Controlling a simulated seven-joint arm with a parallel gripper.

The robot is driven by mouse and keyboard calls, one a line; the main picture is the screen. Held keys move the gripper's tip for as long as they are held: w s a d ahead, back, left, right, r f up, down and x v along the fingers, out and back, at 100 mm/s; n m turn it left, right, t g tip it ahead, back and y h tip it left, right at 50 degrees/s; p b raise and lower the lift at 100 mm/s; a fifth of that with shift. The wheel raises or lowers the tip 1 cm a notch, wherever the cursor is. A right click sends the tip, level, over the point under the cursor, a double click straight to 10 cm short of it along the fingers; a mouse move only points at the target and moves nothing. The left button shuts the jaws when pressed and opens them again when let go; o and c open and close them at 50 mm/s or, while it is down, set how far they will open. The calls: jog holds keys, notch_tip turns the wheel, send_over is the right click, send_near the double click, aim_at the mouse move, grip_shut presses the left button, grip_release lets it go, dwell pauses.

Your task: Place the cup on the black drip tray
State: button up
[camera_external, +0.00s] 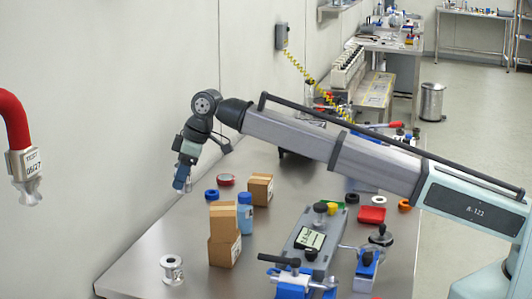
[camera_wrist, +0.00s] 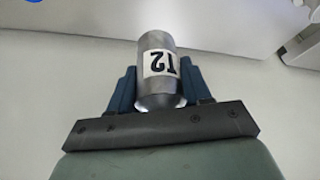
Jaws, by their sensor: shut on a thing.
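My gripper (camera_external: 181,180) hangs above the back left of the steel table in the external view.
A metal spool (camera_external: 172,269) is front left. A grey fixture (camera_external: 300,245) stands right of the boxes.

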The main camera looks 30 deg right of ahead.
jog(key=w+d+r+m+t, duration=0.1)
jog(key=w+d+m, duration=0.1)
jog(key=w+d, duration=0.95)
jog(key=w+d+r+m, duration=0.2)
jog(key=w+d, duration=0.7)
jog(key=d, duration=0.5)
jog(key=w+d+r+m+t+h, duration=0.15)
jog(key=w+d, duration=0.25)
jog(key=d, duration=0.6)
jog(key=w+d+r+m, duration=0.2)
jog(key=w+d, duration=0.2)
jog(key=d, duration=0.6)
jog(key=w+d+r+m+h, duration=0.15)
jog(key=w+d, duration=0.25)
jog(key=d, duration=0.6)
jog(key=shift+y, duration=0.4)
jog(key=shift+a+f, duration=0.15)
jog(key=shift+f, duration=4.8)
jog(key=shift+f, duration=0.15)
jog(key=o, duration=1.1)
jog(key=v, duration=1.2)
